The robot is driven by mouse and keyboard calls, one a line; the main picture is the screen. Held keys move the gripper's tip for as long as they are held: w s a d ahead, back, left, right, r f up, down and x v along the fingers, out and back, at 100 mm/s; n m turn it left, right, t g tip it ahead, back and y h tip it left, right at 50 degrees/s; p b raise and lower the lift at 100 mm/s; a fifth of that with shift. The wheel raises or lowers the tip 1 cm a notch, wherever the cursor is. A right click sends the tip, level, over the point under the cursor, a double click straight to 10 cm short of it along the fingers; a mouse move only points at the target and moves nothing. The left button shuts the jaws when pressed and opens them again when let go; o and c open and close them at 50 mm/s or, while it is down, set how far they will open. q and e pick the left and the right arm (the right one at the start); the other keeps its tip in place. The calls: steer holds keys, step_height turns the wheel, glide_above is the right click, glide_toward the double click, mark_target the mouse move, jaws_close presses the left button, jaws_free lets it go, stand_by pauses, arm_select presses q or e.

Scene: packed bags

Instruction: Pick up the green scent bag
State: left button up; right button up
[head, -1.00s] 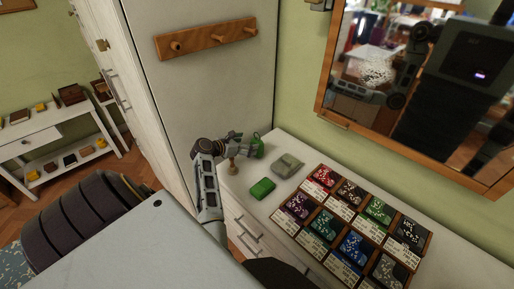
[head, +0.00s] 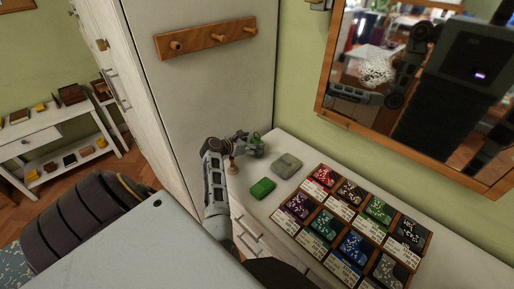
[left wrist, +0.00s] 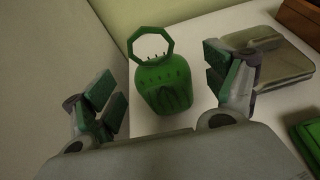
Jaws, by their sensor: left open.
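The green scent bag (left wrist: 163,85) has a ring-shaped loop on top and stands upright on the white cabinet top in the left wrist view. My left gripper (left wrist: 163,92) is open, with one finger on each side of the bag and visible gaps between pads and bag. In the head view my left gripper (head: 254,143) is at the far left end of the cabinet top and largely covers the bag. My right gripper is not in view.
A flat green case (head: 262,188) and a grey-green case (head: 287,165) lie on the white cabinet top (head: 284,197). A wooden rack of coloured packets (head: 325,225) lies to the right. A tall white panel (head: 215,95) stands close on the left, beneath wooden pegs.

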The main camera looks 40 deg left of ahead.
mark_target(254, 142)
arm_select(q)
steer(key=shift+x, duration=1.55)
steer(key=c, duration=1.1)
